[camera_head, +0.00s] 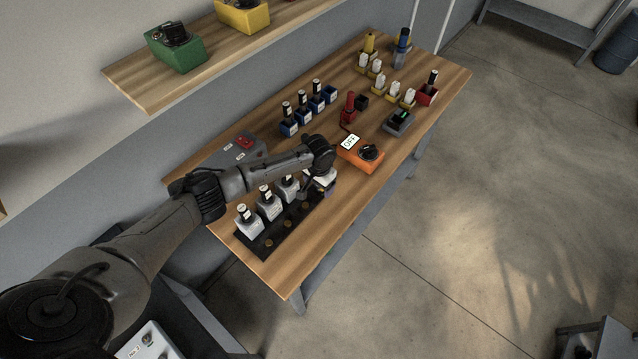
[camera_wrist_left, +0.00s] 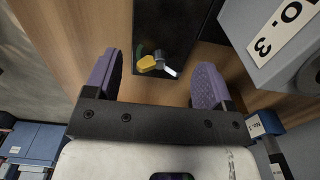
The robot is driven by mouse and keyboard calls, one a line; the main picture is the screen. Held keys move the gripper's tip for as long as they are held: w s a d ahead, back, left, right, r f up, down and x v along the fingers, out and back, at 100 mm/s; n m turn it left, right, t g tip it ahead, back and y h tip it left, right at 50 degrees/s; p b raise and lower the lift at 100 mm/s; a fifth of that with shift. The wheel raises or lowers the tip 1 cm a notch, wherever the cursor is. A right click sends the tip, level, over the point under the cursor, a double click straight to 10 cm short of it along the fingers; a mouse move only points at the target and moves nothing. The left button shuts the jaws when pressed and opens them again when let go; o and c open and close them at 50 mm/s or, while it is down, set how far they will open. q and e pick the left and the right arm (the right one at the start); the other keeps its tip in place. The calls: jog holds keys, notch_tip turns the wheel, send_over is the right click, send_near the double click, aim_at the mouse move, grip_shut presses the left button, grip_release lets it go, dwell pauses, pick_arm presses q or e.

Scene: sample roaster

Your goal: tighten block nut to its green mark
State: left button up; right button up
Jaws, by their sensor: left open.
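The black block strip (camera_head: 262,245) lies at the near end of the wooden table, with small brass nuts along it. In the left wrist view, a nut (camera_wrist_left: 149,63) with a yellow wing and a silver wing sits at the end of the black strip (camera_wrist_left: 172,25). A green mark (camera_wrist_left: 140,49) shows just above its yellow wing. My left gripper (camera_head: 312,190) is over the strip's far end, pointing down. In the wrist view its purple-padded fingers (camera_wrist_left: 157,82) are open, one on each side of the nut, apart from it. My right gripper is not in view.
White blocks (camera_head: 269,205) stand along the strip; one labelled NO. 3 (camera_wrist_left: 262,45) is close to the right finger. Blue holders (camera_head: 303,114) with bottles stand behind. The table's front edge is near.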

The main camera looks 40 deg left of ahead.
pick_arm(q)
notch_tip(320, 180, up, 14)
jog(key=shift+p, duration=0.45)
jog(key=shift+f, duration=0.1)
dwell(0.8)
